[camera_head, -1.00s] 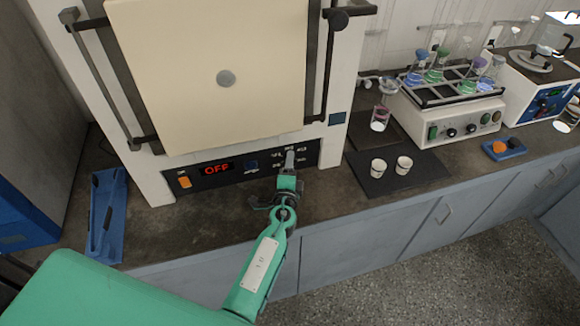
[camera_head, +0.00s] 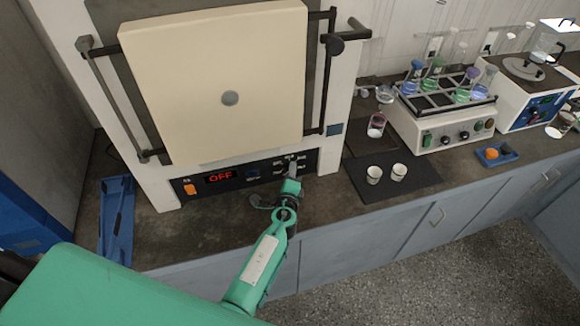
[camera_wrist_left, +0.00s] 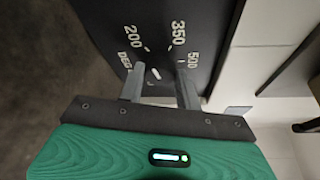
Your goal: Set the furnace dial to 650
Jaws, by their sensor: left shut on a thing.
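The furnace (camera_head: 335,110) stands on the counter with its cream door closed. Its black control panel (camera_head: 225,178) has a red display (camera_head: 220,177) that reads OFF. The dial is at the panel's right end, mostly hidden by my left gripper (camera_head: 292,168). In the left wrist view my gripper (camera_wrist_left: 160,88) has one finger on each side of the dial, shut on it. A short white mark (camera_wrist_left: 155,73) shows between the fingers. No 650 is visible. My right gripper is not in view.
An orange switch (camera_head: 190,188) is at the panel's left end. Right of the furnace, two white cups (camera_head: 374,175) stand on a dark mat (camera_head: 420,178). A white device (camera_head: 440,132) holds several flasks. A blue tray (camera_head: 117,225) lies at the left.

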